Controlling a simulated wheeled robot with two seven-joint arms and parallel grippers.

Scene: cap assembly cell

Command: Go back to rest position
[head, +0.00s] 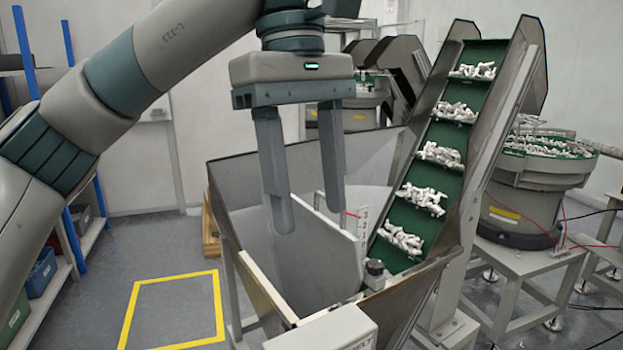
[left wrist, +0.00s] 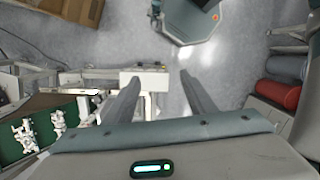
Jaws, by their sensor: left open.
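My left gripper (head: 308,205) hangs from the arm that comes in from the left in the head view. Its two long grey fingers point down and stand apart, with nothing between them. It is above and in front of the open grey hopper (head: 235,195). In the left wrist view the gripper (left wrist: 154,80) also shows two separated fingers with only floor and equipment beyond them. My right gripper is not in either view.
A green inclined conveyor (head: 456,132) carrying white parts rises from the hopper. A round bowl feeder (head: 525,210) stands at the right. A shelf with bins (head: 42,272) is at the left. A yellow floor outline (head: 220,300) encloses bare floor.

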